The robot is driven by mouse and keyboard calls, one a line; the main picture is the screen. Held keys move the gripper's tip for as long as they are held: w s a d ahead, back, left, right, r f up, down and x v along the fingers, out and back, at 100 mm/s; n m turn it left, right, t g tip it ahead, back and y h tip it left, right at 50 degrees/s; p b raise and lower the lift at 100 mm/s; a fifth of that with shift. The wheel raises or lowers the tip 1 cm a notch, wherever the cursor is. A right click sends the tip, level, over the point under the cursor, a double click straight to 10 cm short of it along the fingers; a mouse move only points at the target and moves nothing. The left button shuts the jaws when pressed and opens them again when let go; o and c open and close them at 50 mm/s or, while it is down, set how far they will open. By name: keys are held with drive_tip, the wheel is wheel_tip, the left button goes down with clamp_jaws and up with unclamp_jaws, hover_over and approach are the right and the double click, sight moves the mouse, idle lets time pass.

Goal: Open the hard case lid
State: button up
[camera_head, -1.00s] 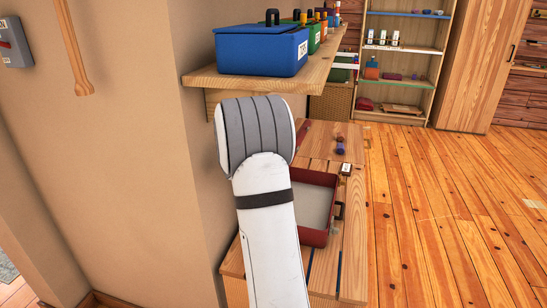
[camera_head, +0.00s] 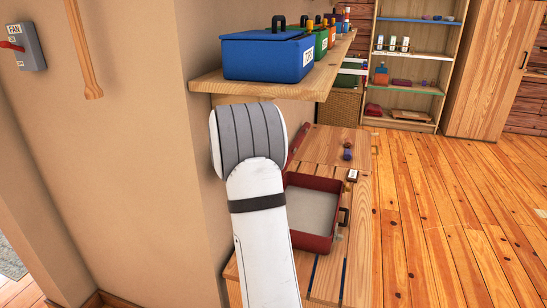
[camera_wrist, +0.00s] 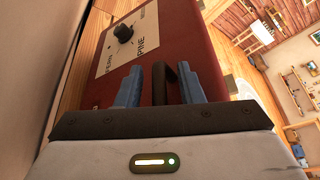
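A dark red hard case (camera_head: 318,240) sits on the wooden bench in the head view. It stands open, with its pale grey inside showing and a black handle (camera_head: 344,216) on its right side. A narrow dark red strip (camera_head: 298,142) shows by the wall, partly behind my arm; I cannot tell whether it is the lid. My gripper is hidden in the head view. In the wrist view, my gripper (camera_wrist: 160,85) has its blue fingers apart, with a dark handle (camera_wrist: 160,72) between or just beyond them. Behind is a dark red surface with a lettered panel and black knob (camera_wrist: 123,33).
A wooden shelf (camera_head: 215,86) above the bench holds a blue box (camera_head: 265,58) and several other boxes. Small items lie on the bench (camera_head: 330,285) near the case. A beige wall borders the arm on the left. The plank floor (camera_head: 440,220) at right is clear.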

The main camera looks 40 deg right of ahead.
drive_tip(key=shift+r, duration=0.1)
wheel_tip(320, 180, up, 10)
drive_tip(key=p, duration=0.3)
drive_tip(key=shift+c, duration=0.2)
